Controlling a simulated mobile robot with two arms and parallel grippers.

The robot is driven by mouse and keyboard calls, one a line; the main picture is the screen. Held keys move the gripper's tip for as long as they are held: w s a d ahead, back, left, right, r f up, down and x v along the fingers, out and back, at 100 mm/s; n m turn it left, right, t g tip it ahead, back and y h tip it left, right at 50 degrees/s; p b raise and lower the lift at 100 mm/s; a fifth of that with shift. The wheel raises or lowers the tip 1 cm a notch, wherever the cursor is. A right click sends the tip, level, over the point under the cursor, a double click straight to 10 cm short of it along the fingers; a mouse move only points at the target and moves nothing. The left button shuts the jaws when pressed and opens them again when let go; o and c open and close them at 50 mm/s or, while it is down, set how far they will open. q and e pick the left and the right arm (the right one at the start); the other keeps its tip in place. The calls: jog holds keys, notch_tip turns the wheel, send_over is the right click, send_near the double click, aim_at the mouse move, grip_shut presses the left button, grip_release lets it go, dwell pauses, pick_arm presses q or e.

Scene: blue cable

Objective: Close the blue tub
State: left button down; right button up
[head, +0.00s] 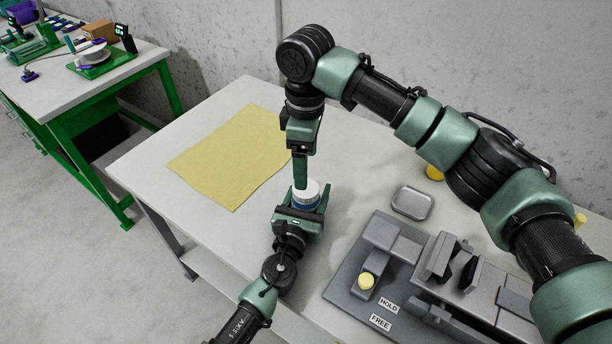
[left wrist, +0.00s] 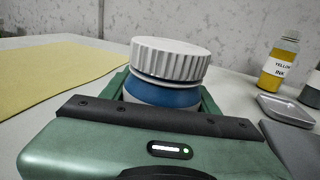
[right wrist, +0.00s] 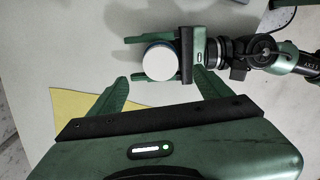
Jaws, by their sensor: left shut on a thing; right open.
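The blue tub (left wrist: 160,97) stands in my left gripper, whose fingers are shut around its body. A white ribbed lid (left wrist: 170,58) sits on top of it and looks slightly tilted; whether it is threaded on I cannot tell. In the head view the tub's lid (head: 311,188) shows behind my left gripper (head: 304,203), low over the table. My right gripper (head: 301,185) points down just above the lid. In the right wrist view its open fingers (right wrist: 161,76) lie either side of the round lid (right wrist: 160,62), apart from it.
A yellow sheet (head: 225,155) lies on the table at left. A small metal tray (head: 411,203) and a grey fixture marked HOLD and FREE (head: 380,310) are at right. A yellow ink bottle (left wrist: 279,58) stands behind. A green bench (head: 90,85) is at far left.

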aim_at(306, 202)
jog(key=shift+r, duration=2.35)
pick_arm(q)
jog(key=shift+c, duration=1.6)
grip_release()
jog(key=shift+s, duration=0.1)
jog(key=v, duration=0.7)
jog(key=shift+s+a, duration=0.15)
jog(key=shift+s, duration=0.15)
